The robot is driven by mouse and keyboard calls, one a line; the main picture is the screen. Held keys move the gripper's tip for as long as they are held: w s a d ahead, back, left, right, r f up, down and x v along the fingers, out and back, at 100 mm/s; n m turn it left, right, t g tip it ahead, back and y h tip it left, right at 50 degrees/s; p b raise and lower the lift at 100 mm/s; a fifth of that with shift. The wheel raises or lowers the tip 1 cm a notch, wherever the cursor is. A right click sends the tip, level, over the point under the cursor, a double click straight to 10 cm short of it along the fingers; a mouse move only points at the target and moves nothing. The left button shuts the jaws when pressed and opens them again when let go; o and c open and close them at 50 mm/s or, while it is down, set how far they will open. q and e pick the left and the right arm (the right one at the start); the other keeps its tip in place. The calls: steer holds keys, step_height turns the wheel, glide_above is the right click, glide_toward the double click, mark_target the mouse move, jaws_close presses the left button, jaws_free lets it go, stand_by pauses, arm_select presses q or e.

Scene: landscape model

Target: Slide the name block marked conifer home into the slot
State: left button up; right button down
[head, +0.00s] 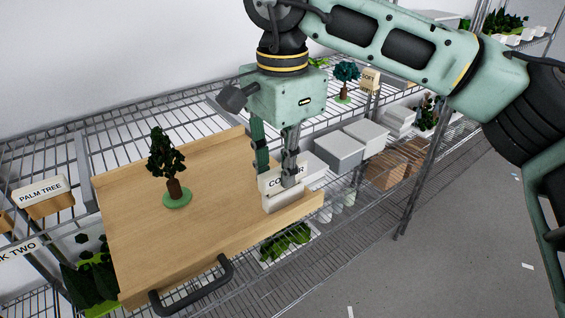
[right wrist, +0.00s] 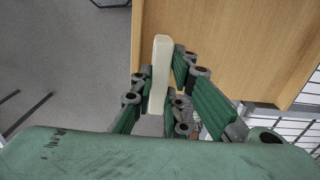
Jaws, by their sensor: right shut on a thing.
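The white name block (head: 268,183), its lettering "CO" showing and the rest covered by a finger, stands upright at the right front corner of the wooden tray. My right gripper (head: 276,178) is shut on it from above, and in the right wrist view its fingers (right wrist: 165,88) sit on either side of the pale block (right wrist: 160,65). Directly below the block is a white holder (head: 284,203) on the tray; the slot itself is hidden, and I cannot tell how deep the block sits. My left gripper is out of view.
The wooden tray (head: 214,225) carries a dark tree (head: 163,160) on a green disc and has a black front handle (head: 195,290). A palm tree block (head: 42,190) stands at left. Grey boxes (head: 340,150) lie right of the gripper on the wire shelf.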

steer(key=shift+f+b, duration=0.35)
steer(key=shift+f, duration=0.2)
steer(key=c, duration=1.6)
jaws_free()
steer(key=shift+c, duration=0.2)
steer(key=shift+r, duration=0.1)
step_height(320, 180, up, 12)
